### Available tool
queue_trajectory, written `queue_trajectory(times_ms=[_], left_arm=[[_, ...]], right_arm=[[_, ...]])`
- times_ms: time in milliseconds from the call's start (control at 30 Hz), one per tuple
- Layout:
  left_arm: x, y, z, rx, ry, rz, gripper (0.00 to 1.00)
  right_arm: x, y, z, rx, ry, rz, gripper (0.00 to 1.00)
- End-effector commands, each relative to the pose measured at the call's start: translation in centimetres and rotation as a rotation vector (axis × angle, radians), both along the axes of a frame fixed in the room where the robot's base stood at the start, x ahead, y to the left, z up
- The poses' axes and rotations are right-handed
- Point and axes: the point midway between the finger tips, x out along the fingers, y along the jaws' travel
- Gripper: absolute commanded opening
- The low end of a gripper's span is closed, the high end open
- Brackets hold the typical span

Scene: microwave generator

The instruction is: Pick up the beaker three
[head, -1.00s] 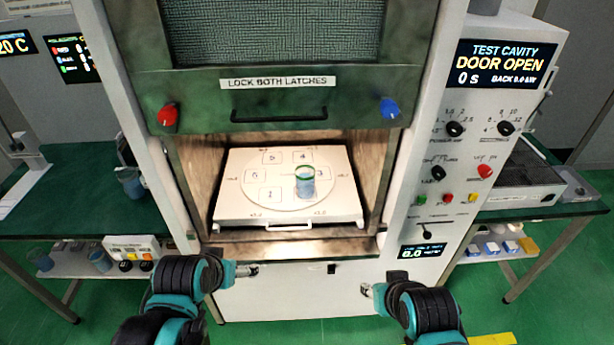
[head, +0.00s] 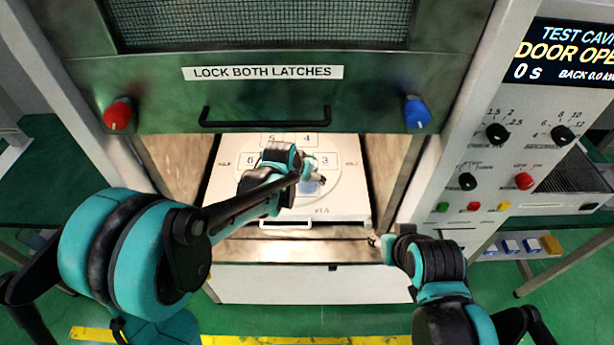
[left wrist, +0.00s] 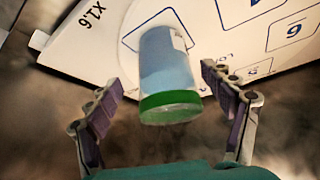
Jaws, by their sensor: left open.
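The beaker, with pale blue contents and a green rim (left wrist: 168,75), stands on the round plate of the white tray inside the open cavity, by the square marked 3. In the head view only a bluish part of the beaker (head: 311,188) shows behind my left gripper (head: 318,178). In the left wrist view my left gripper (left wrist: 162,85) is open, with its purple-padded fingers apart on either side of the beaker's rim end. Neither finger appears to touch it. My right gripper (head: 375,241) is low in front of the cavity, its jaw state too small to tell.
The white tray (head: 225,205) has numbered squares and a front handle (head: 286,226). The raised door with its handle (head: 264,123) hangs above my left arm. Cavity walls (head: 388,170) stand close on both sides. The control panel (head: 520,150) is at the right.

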Motion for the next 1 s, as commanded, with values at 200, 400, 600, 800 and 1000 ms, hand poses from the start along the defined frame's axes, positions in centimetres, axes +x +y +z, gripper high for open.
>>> queue_trajectory(times_ms=[200,400,600,800,1000], left_arm=[[2.0,-0.3,-3.1,0.000,0.000,0.001,0.82],[2.6,-0.5,-4.0,0.000,0.000,0.001,0.82],[2.6,-0.5,-3.9,0.000,0.000,0.001,0.74],[2.6,-0.5,-3.9,0.000,0.000,0.001,0.21],[2.6,-0.5,-3.8,0.000,-0.001,0.001,0.14]], right_arm=[[0.0,0.0,-1.9,0.000,0.000,0.000,0.40],[0.0,0.0,-2.1,0.000,0.000,0.000,0.40],[0.0,0.0,-2.0,0.000,0.000,0.000,0.40],[0.0,0.0,-2.0,0.000,0.000,0.000,0.40],[0.0,0.0,-2.0,0.000,0.000,0.000,0.40]])
